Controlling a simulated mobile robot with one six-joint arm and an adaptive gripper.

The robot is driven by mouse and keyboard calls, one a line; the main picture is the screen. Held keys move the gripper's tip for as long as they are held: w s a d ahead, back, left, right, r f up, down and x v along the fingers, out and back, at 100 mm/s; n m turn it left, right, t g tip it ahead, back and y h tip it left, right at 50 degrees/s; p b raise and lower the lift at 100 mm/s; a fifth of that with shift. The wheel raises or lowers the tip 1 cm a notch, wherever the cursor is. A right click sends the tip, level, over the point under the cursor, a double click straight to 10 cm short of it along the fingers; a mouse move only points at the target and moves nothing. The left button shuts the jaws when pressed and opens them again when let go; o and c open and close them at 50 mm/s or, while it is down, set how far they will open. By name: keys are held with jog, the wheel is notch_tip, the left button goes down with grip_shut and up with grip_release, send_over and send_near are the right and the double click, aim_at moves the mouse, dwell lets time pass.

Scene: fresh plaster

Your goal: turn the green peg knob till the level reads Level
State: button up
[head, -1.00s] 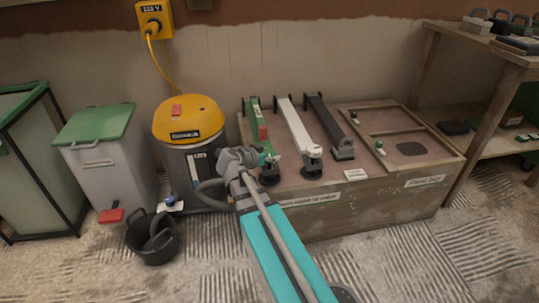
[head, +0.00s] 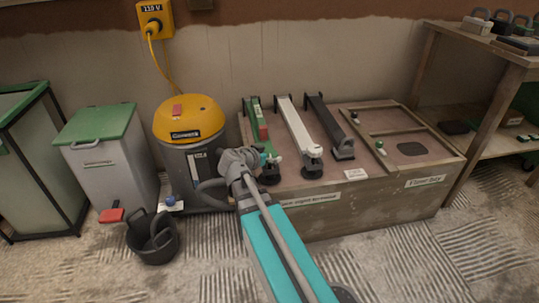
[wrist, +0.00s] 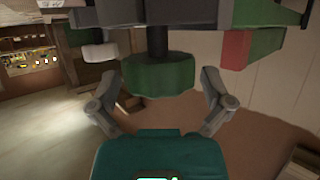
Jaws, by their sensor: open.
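The green peg knob (wrist: 160,74) hangs from a dark stem in the wrist view, under a dark body. My gripper (wrist: 160,88) is open, with one finger on each side of the knob and small gaps showing. I cannot tell if either finger touches it. In the head view, my gripper is largely hidden by my own wrist, beside the front end of a green beam (head: 252,112) with a red block (head: 262,131). The knob cannot be made out there. No level reading is legible.
A white beam (head: 295,122) and a dark grey beam (head: 322,122) stand right of the green one on the wooden bench (head: 385,205). A yellow-topped vacuum (head: 188,118) stands close on the left. A black bucket (head: 153,243) is on the floor.

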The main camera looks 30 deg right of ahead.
jog(key=shift+w+m+g, duration=0.15)
jog(key=shift+m+g, duration=0.15)
jog(key=shift+m+g+h, duration=0.5)
jog(key=shift+m+g, duration=0.3)
jog(key=shift+g, duration=0.1)
jog(key=m+g, duration=0.4)
jog(key=g, duration=0.1)
jog(key=shift+m+g, duration=0.3)
jog(key=shift+m, duration=0.1)
jog(key=p+v, duration=0.5)
jog(key=v, duration=0.8)
jog(key=s+a+r+n+y+p, duration=0.1)
jog(key=s+r+n+y+p, duration=0.3)
jog(key=r+p, duration=0.6)
jog(key=s+a+r+n+t+y+p, duration=0.1)
jog(key=s+r+n+y+p, duration=0.3)
jog(key=p, duration=1.7)
notch_tip(320, 180, up, 8)
jog(key=s+n, duration=0.2)
jog(key=n, duration=0.3)
jog(key=shift+a+f+t, duration=0.15)
jog(key=shift+a+t, duration=0.15)
